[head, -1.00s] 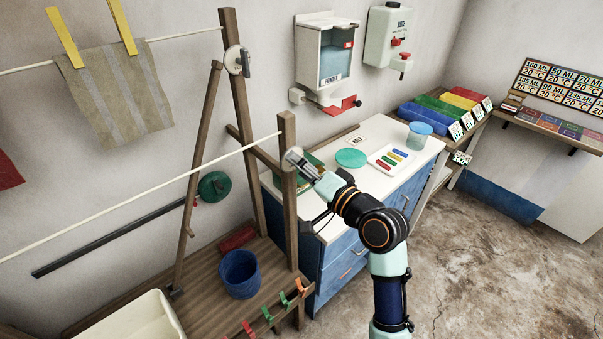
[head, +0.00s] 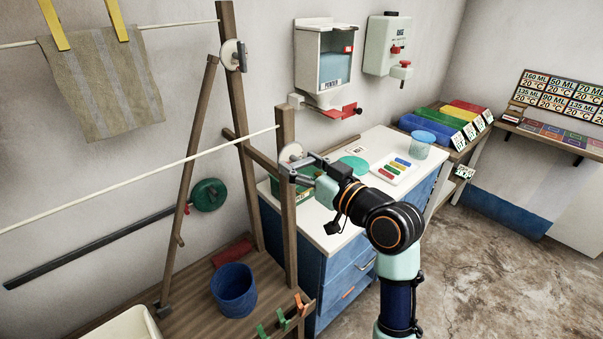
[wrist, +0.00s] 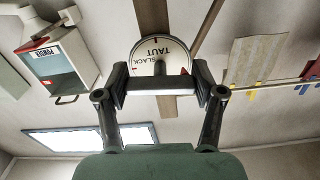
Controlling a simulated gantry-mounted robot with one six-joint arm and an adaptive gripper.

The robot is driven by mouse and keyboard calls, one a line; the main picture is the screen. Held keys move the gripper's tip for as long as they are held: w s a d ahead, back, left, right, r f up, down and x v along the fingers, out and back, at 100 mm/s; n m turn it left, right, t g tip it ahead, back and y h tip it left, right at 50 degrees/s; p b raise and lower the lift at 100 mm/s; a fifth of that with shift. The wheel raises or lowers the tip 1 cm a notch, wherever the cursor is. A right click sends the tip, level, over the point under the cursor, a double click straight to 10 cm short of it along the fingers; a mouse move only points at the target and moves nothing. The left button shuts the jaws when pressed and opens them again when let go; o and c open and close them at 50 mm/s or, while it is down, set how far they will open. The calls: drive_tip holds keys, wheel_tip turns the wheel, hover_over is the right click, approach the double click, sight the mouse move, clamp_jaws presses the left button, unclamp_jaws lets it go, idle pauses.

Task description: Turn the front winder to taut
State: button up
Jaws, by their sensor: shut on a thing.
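The front winder (head: 291,153) is a pale round disc on the top of the front wooden post (head: 287,200). The front line (head: 140,181) runs from that post to the left and looks straight. In the wrist view the winder's dial (wrist: 160,52) shows the words TAUT and SLACK, upside down, and red marks. My gripper (head: 294,172) is at the winder from the right. The dial's lower part is hidden behind the bar.
A rear winder (head: 233,55) sits on the taller post, with a striped cloth (head: 105,90) on the rear line. A white-topped cabinet (head: 330,232) stands behind my arm. Concrete floor lies open at right.

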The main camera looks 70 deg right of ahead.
drive_tip(key=n+b, duration=0.3)
drive_tip(key=n, duration=0.1)
drive_tip(key=shift+f+n, duration=0.15)
drive_tip(key=shift+n, duration=0.15)
drive_tip(key=n+b, duration=0.3)
drive_tip(key=n, duration=0.2)
drive_tip(key=shift+d, duration=0.1)
drive_tip(key=n+b, duration=0.3)
drive_tip(key=n, duration=0.2)
drive_tip(key=shift+s+r+n+b, duration=0.15)
drive_tip(key=shift+n+b, duration=0.4)
drive_tip(key=shift+n, duration=0.55)
drive_tip(key=shift+w+r+n+b, duration=0.15)
drive_tip(key=shift+n+b, duration=0.4)
drive_tip(key=shift+n, duration=0.55)
drive_tip(key=shift+s, duration=0.1)
drive_tip(key=o, duration=1.2)
drive_tip(key=shift+c, duration=0.2)
